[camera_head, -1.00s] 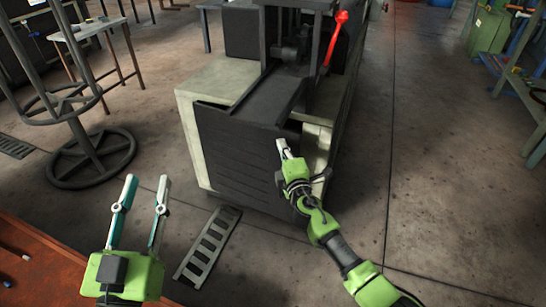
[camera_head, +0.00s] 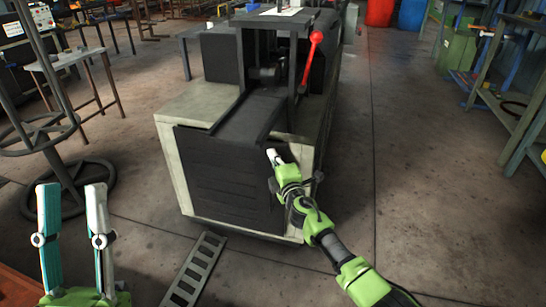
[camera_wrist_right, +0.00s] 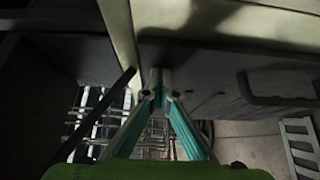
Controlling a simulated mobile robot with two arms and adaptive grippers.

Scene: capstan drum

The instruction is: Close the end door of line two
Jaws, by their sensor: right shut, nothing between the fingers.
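The end door (camera_head: 225,180) is the dark louvred panel on the front of the cream machine (camera_head: 190,100). It stands at or near its frame; I cannot tell whether it is fully shut. A dark bar handle (camera_wrist_right: 275,95) shows on a dark panel in the right wrist view. My right gripper (camera_head: 272,156) is shut and empty at the door's upper right edge; contact is unclear. Its fingertips (camera_wrist_right: 158,75) show close below a cream edge in the wrist view. My left gripper (camera_head: 71,190) is open and empty, left of the machine and clear of it.
A red lever (camera_head: 312,55) rises on top of the machine. A slotted grey strip (camera_head: 195,270) lies on the floor before it. A dark round-based stand (camera_head: 80,190) is at left, a workbench (camera_head: 510,110) at right. Floor (camera_head: 410,190) right of the machine is clear.

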